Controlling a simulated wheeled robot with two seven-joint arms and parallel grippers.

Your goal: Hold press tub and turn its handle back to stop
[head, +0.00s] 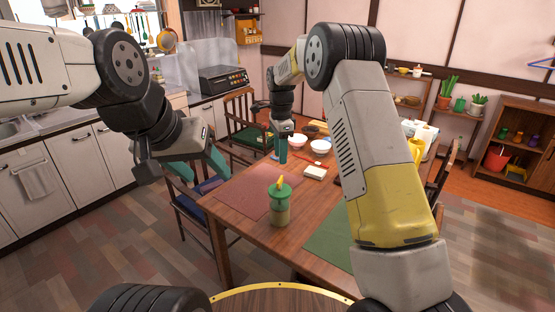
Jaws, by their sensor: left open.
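The press tub (279,213) stands upright on the near part of the wooden table. Its body is olive green, with a wider green top and a yellow handle (280,184) on it. My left gripper (199,166) is open and empty, in the air to the left of the tub and apart from it. My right gripper (283,153) points down beyond the tub, with nothing visible in it. Its fingers line up in this view, so any gap between them is hidden. Neither gripper touches the tub.
The table (240,232) carries a red mat (245,190) beside the tub and a green mat (330,238) at right. Chairs (185,205) stand along the left side.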

